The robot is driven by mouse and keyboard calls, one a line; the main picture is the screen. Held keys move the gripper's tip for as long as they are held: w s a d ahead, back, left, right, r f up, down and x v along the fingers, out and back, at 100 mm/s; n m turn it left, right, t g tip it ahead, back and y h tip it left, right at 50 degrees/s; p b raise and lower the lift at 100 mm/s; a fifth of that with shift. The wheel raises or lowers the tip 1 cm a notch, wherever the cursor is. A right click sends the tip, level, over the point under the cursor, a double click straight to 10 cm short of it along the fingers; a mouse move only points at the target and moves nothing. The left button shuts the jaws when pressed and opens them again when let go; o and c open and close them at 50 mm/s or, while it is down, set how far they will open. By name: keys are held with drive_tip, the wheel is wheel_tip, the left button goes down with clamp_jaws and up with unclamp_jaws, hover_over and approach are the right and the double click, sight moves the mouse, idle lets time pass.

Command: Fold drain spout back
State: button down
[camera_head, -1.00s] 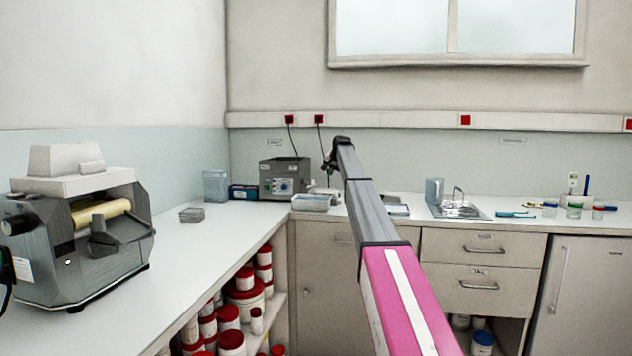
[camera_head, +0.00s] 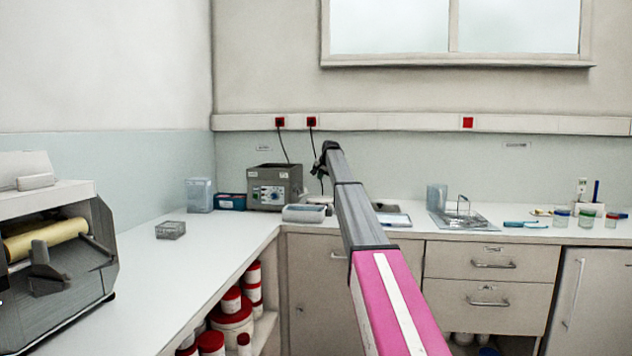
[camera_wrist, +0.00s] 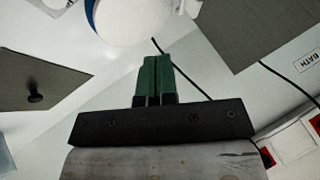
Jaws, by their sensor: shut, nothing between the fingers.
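I cannot pick out a drain spout with certainty in either view. The grey box-shaped device (camera_head: 274,187) with a dial and controls stands on the back counter in the corner. My gripper (camera_wrist: 158,60) shows green fingers pressed together, with nothing between them. In the head view its dark end (camera_head: 325,158) is at the far end of my arm, just right of the grey device. Beyond the fingertips in the wrist view is a white rounded vessel (camera_wrist: 130,22) with a blue edge, cut off at the top. A thin dark line (camera_wrist: 190,82) passes behind the fingers.
The roll mill (camera_head: 55,300) stands on the left counter. A clear tub (camera_head: 199,195), a blue box (camera_head: 231,201) and a grey tray (camera_head: 305,213) are near the device. In the wrist view, a grey panel with a dark knob (camera_wrist: 35,98) and a BATH label (camera_wrist: 305,62) show.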

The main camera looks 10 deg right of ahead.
approach(307, 193)
drive_tip(key=f, duration=0.1)
drive_tip(key=w+d+f, duration=0.1)
drive_tip(key=f, duration=0.1)
drive_tip(key=d+f, duration=0.1)
drive_tip(key=shift+w+d+f, duration=0.15)
drive_tip(key=shift+w+f, duration=0.15)
drive_tip(key=shift+w+a+r, duration=0.1)
drive_tip(key=shift+w+a, duration=0.25)
drive_tip(key=shift+a, duration=0.25)
drive_tip(key=shift+w+a+r, duration=0.1)
drive_tip(key=shift+w+a, duration=0.25)
drive_tip(key=shift+a, duration=0.25)
drive_tip(key=shift+w+a, duration=0.2)
drive_tip(key=shift+a, duration=0.15)
